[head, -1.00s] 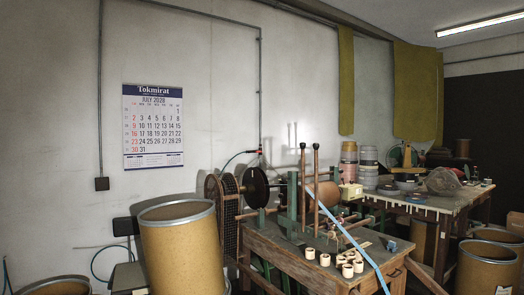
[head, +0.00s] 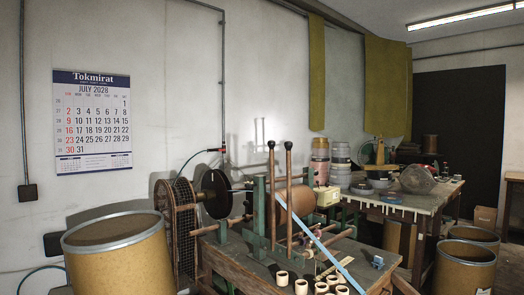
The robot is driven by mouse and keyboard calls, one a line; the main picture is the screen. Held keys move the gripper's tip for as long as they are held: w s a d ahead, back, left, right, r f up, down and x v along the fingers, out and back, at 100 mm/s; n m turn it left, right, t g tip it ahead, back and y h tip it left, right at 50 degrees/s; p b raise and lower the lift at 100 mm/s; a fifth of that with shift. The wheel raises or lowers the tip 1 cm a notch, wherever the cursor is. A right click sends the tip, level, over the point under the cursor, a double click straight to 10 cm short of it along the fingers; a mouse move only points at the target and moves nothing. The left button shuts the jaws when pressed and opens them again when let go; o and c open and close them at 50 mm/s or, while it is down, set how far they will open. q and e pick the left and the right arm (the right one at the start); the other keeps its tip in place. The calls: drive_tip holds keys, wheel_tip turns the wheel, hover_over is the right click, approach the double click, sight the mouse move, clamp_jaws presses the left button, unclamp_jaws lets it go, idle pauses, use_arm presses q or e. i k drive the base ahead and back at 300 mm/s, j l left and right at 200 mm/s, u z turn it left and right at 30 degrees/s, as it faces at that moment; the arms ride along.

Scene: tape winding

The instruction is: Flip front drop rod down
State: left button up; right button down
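Two thin brown rods with dark knobbed tops stand upright at the green frame (head: 256,215) of the winding machine. One is the left rod (head: 272,180) and the other is the right rod (head: 289,190); the right one seems the nearer. A light blue tape (head: 335,262) runs slantwise down past their lower parts. Behind them is a brown roll (head: 298,200), and a dark disc (head: 216,194) is at the left. Neither of my grippers is in view.
The machine sits on a wooden bench (head: 238,262) with several cream spools (head: 301,287) at its front. A large tan drum (head: 118,262) stands close at the left. More drums (head: 466,268) stand at the right. A cluttered table (head: 425,205) is behind.

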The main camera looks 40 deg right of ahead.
sight(288, 145)
drive_tip(key=i+l+u, duration=0.1)
drive_tip(key=i+l, duration=0.55)
drive_tip(key=l, duration=0.15)
